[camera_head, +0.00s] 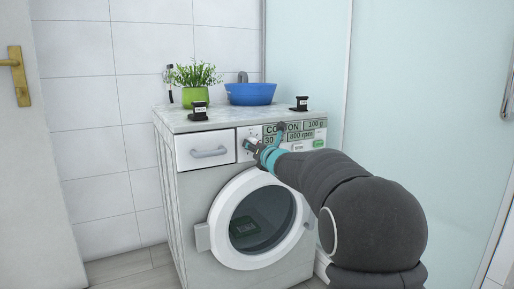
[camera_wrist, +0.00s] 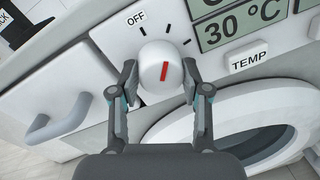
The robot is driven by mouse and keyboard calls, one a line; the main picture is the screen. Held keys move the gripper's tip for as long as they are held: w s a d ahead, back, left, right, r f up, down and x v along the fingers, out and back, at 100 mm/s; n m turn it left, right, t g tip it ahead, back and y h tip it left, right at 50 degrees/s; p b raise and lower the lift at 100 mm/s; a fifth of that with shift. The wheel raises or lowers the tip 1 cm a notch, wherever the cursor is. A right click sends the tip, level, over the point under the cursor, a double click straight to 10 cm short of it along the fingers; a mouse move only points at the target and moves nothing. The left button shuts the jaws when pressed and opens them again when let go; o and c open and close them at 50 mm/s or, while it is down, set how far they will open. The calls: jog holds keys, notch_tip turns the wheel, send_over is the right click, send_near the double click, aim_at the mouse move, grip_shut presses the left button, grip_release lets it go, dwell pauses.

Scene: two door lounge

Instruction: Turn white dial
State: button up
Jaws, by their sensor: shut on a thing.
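The white dial (camera_wrist: 160,68) with a red pointer line sits on the washing machine's front panel, beside the OFF mark and several tick marks. The red line stands nearly upright in the wrist view, leaning slightly right at its top. My gripper (camera_wrist: 160,82) has one finger on each side of the dial and is shut on it. In the head view my gripper (camera_head: 256,146) reaches the panel, and the dial is mostly hidden behind it. The washing machine (camera_head: 195,225) stands against the tiled wall with its round door at the front.
The drawer handle (camera_wrist: 60,118) sticks out left of the dial. The display (camera_wrist: 240,22) and TEMP button (camera_wrist: 248,60) lie to its right. A green plant pot (camera_head: 195,97), a blue basin (camera_head: 250,93) and small black objects stand on top. A glass panel (camera_head: 430,90) is at right.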

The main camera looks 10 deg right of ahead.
jog(key=n, duration=0.6)
jog(key=shift+d+n+t, duration=0.15)
jog(key=shift+n+t, duration=0.15)
jog(key=shift+n, duration=0.1)
jog(key=shift+f, duration=0.1)
dwell(0.3)
jog(key=o, duration=1.1)
jog(key=shift+d, duration=0.1)
jog(key=shift+o, duration=0.2)
jog(key=v, duration=1.2)
